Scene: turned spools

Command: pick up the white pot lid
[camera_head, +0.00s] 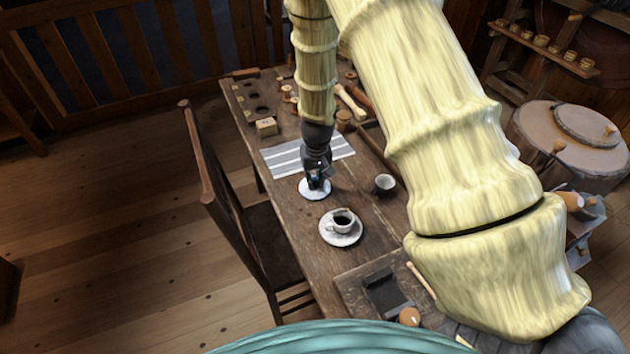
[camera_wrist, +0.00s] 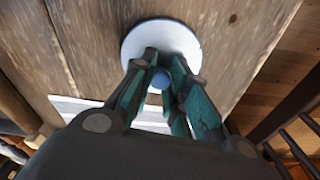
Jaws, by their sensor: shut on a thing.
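The white pot lid (camera_head: 314,189) is a round white disc on or just above the wooden table, near the front edge of a striped cloth; I cannot tell if it touches the wood. My gripper (camera_head: 316,182) is directly over it, pointing down. In the wrist view the lid (camera_wrist: 160,38) lies beyond the fingers, with a bluish round knob (camera_wrist: 160,80) at its middle. My gripper (camera_wrist: 160,68) is shut on this knob, one finger on each side. The fingers and palm hide part of the lid.
A cup of dark drink on a saucer (camera_head: 327,238) stands close in front of the lid. A small grey cup (camera_head: 384,184) is to the right. The striped cloth (camera_head: 283,159) lies behind. A chair (camera_head: 215,180) stands at the table's left edge.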

